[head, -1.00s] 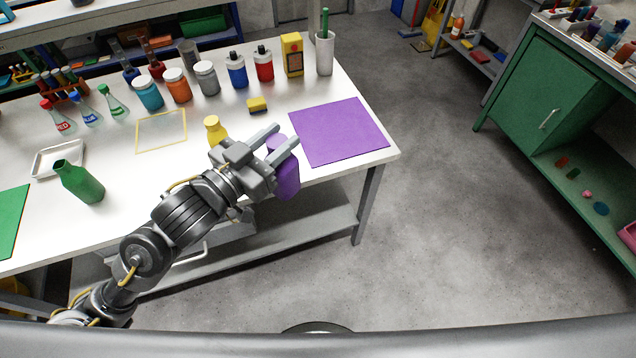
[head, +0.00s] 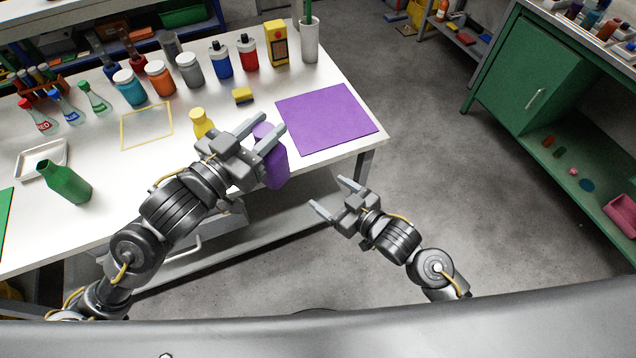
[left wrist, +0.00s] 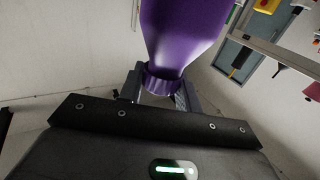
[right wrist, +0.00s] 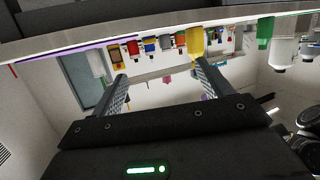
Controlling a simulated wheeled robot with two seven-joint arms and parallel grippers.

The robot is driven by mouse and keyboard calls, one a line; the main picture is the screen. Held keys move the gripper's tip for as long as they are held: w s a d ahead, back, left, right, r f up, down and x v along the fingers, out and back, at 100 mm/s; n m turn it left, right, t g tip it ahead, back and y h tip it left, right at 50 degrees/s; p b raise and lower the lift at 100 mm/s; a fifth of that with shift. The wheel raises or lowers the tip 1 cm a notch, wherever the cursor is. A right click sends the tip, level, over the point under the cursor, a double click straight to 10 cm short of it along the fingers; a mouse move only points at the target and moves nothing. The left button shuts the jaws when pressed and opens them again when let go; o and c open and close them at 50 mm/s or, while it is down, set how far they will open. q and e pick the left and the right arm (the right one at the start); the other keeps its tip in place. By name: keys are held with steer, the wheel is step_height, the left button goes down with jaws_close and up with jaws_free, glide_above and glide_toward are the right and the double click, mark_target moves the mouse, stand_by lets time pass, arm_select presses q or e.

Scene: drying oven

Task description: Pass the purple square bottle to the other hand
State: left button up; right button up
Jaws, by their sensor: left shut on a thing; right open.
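The purple square bottle (head: 275,166) is held by my left gripper (head: 263,132) near the table's front edge in the head view. In the left wrist view the bottle (left wrist: 183,30) fills the top middle, and its neck sits between the fingers. My right gripper (head: 331,195) is open and empty, to the right of the bottle and apart from it, in front of the table. In the right wrist view its two fingers (right wrist: 160,82) are spread with nothing between them.
A purple mat (head: 326,118) lies on the white table at the right. Open floor (head: 440,150) is to the right.

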mark_target(280, 161)
steer(key=s+a+r+n+y, duration=0.15)
steer(key=s+r, duration=0.25)
steer(key=r, duration=0.4)
steer(key=s+a+r+y, duration=0.2)
steer(key=s+r+y, duration=0.15)
steer(key=r, duration=0.55)
steer(key=shift+h, duration=0.5)
steer(key=x, duration=1.2)
steer(key=shift+w+a+f, duration=0.1)
steer(key=shift+w+f, duration=0.05)
steer(key=shift+f, duration=0.2)
arm_select(q)
jaws_close()
arm_select(e)
steer(key=c, duration=1)
arm_select(q)
steer(key=o, duration=1.3)
jaws_free()
arm_select(e)
steer(key=shift+c, duration=0.3)
